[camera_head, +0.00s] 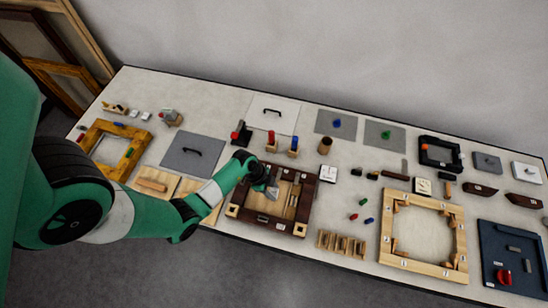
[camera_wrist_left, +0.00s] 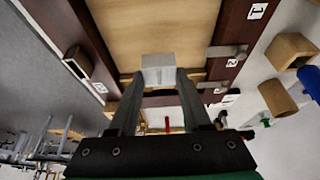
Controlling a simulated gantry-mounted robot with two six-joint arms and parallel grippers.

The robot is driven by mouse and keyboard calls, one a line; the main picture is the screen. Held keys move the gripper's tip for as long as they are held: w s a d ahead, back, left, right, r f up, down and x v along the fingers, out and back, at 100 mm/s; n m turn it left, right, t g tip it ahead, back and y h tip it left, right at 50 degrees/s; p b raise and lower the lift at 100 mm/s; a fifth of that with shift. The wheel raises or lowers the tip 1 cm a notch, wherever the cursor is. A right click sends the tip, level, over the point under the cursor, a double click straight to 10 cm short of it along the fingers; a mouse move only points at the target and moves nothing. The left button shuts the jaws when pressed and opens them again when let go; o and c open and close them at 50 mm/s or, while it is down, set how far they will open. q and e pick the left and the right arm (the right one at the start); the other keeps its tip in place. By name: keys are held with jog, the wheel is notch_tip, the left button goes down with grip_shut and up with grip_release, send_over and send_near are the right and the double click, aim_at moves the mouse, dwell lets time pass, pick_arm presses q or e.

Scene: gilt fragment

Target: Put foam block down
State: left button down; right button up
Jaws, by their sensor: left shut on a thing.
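My left gripper (camera_head: 271,189) reaches in from the left over the dark brown wooden frame (camera_head: 240,222). In the left wrist view its two grey fingers (camera_wrist_left: 158,84) are shut on a small pale grey block, the foam block (camera_wrist_left: 158,64). The block sits between the fingertips, in front of the frame's light wooden panel (camera_wrist_left: 150,28). I cannot tell whether the block touches the panel. In the head view the block is too small to make out clearly. My right gripper is in neither view.
A grey panel with a black handle (camera_head: 180,164) lies left of the dark frame. A light wooden frame (camera_head: 388,236) lies to the right. Red and blue topped blocks stand behind, including a blue one (camera_head: 294,143). A slotted wooden rack (camera_head: 341,243) lies near the front edge.

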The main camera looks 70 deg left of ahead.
aim_at(272, 191)
pick_arm(q)
jog(key=shift+w+d+f+b, duration=0.15)
jog(key=shift+f+b, duration=0.65)
jog(key=shift+f, duration=1)
jog(key=shift+f, duration=0.1)
jog(key=shift+c, duration=1.8)
grip_release()
jog(key=p+v, duration=0.4)
jog(key=v, duration=0.8)
jog(key=shift+p, duration=0.3)
